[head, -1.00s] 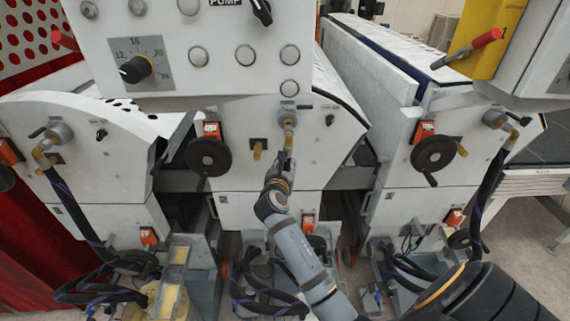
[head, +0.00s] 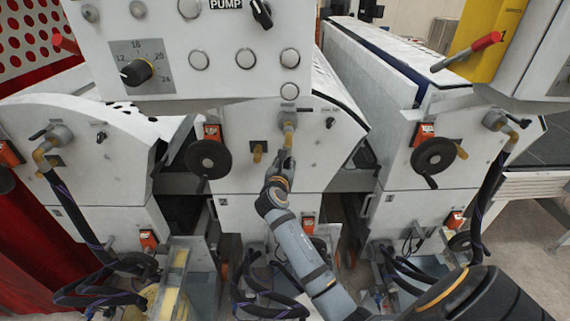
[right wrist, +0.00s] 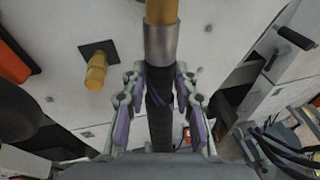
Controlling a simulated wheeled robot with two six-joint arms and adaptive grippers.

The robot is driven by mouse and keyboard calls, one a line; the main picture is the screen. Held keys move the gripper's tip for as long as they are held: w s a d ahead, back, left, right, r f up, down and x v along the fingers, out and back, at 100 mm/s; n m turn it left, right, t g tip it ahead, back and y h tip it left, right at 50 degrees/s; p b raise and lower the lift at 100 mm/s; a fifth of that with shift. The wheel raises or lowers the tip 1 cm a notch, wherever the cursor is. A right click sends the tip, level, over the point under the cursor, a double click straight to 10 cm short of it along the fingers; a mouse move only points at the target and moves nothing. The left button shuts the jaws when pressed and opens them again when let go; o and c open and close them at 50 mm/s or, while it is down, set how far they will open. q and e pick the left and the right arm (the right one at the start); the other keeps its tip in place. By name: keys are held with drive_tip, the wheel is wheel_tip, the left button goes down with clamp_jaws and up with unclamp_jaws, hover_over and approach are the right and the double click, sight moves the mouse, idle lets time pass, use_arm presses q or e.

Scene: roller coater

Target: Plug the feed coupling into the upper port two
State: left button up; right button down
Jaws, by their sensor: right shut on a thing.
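My right gripper (head: 281,166) is shut on the feed coupling's black hose (right wrist: 160,120), just below its metal collar (right wrist: 159,45). The yellow coupling (head: 288,138) points up from the gripper; its lower part also shows in the right wrist view (right wrist: 162,11). In the head view its top meets or overlaps the round grey upper port (head: 289,115) on the middle unit's white face. I cannot tell whether it is seated. The port is outside the right wrist view. My left gripper is not in view.
A yellow peg (head: 257,153) sticks out left of the coupling. A black handwheel (head: 208,159) is further left. The left unit (head: 110,150) and right unit (head: 400,180) have similar ports with hoses attached. A control panel (head: 190,60) overhangs above.

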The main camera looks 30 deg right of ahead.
drive_tip(key=shift+w+d+r, duration=0.1)
drive_tip(key=shift+w+d, duration=0.1)
drive_tip(key=shift+w, duration=0.05)
drive_tip(key=c, duration=1)
unclamp_jaws()
drive_tip(key=shift+o, duration=0.2)
drive_tip(key=shift+s+a, duration=0.2)
drive_tip(key=shift+a, duration=0.05)
drive_tip(key=v, duration=0.7)
